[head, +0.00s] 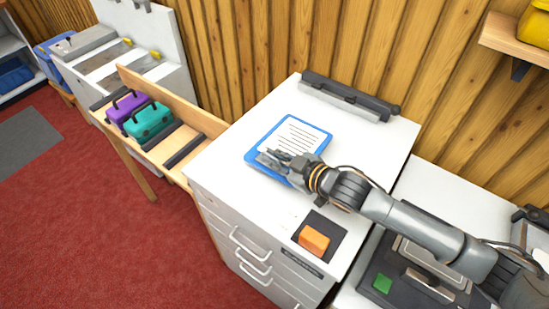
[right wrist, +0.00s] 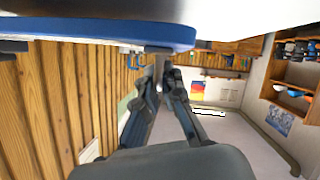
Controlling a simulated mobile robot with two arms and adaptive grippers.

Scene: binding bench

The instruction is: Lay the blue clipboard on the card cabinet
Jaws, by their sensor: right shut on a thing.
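The blue clipboard (head: 258,139), with a white printed sheet on it, is over the top of the white card cabinet (head: 225,160). It looks flat, but I cannot tell whether it rests on the top or is held just above it. My right gripper (head: 271,158) is shut on the clipboard at its near edge. In the right wrist view the clipboard's blue edge (right wrist: 100,30) runs across the top, and my right gripper (right wrist: 160,68) reaches up to it. The fingertips are partly hidden there. My left gripper is not in view.
A dark bar-like device (head: 345,95) lies along the cabinet's back edge. An orange block (head: 314,240) sits on a dark pad near the front right. A wooden bench (head: 190,155) with purple (head: 127,110) and teal (head: 150,120) cases stands to the left.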

